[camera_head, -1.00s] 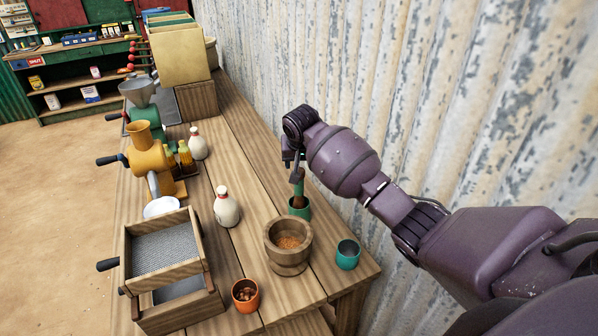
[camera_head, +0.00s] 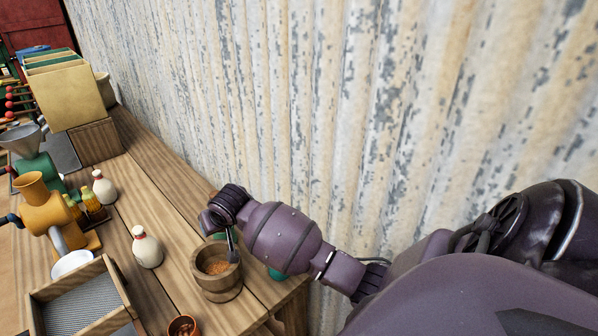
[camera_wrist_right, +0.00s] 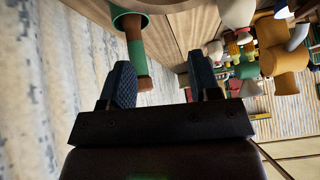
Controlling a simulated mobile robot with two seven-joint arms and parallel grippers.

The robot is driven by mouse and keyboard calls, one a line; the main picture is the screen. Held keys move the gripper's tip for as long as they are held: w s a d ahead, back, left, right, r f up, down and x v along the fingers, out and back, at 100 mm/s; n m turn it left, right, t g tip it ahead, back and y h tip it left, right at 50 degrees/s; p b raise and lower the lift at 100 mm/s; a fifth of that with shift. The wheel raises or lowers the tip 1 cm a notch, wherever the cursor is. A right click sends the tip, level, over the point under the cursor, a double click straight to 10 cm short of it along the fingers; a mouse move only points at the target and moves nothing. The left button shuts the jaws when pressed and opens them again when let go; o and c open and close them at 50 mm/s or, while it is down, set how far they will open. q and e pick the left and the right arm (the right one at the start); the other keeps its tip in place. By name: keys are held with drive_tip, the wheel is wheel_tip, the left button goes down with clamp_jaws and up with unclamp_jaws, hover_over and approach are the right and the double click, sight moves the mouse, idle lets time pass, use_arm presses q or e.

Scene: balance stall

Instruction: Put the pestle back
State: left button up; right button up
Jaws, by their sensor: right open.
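In the right wrist view the pestle (camera_wrist_right: 136,45), brown with a green band, stands with one end in a green cup (camera_wrist_right: 122,14). My right gripper (camera_wrist_right: 163,70) is open; its two dark fingers are apart, with the pestle's free end close to the left finger. I cannot tell whether they touch. In the head view my right gripper (camera_head: 232,248) is low over the bench, behind and above the wooden mortar (camera_head: 222,292), which holds orange-brown grain. My wrist hides most of the green cup and pestle there. My left gripper is not in view.
A teal cup (camera_head: 277,273) is partly hidden behind my forearm. Two white bottles (camera_head: 147,248), a yellow grinder (camera_head: 45,214), a sieve box (camera_head: 97,312) and an orange cup (camera_head: 183,328) stand on the bench. A corrugated wall (camera_head: 330,110) runs close along the right side.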

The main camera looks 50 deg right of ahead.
drive_tip(key=s+f+n+t, duration=0.1)
drive_tip(key=s+f, duration=0.3)
drive_tip(key=s, duration=0.6)
drive_tip(key=s+a+f+n+t, duration=0.1)
drive_tip(key=s+f, duration=0.4)
drive_tip(key=s, duration=0.6)
drive_tip(key=s+a+f+t, duration=0.1)
drive_tip(key=s+f, duration=0.4)
drive_tip(key=s, duration=0.5)
drive_tip(key=shift+s+f+n+t, duration=0.15)
drive_tip(key=shift+s+n+t, duration=0.25)
drive_tip(key=shift+t, duration=0.1)
drive_tip(key=shift+w+a+f, duration=0.1)
drive_tip(key=w+f+b, duration=0.1)
drive_tip(key=b, duration=0.2)
drive_tip(key=shift+f, duration=0.25)
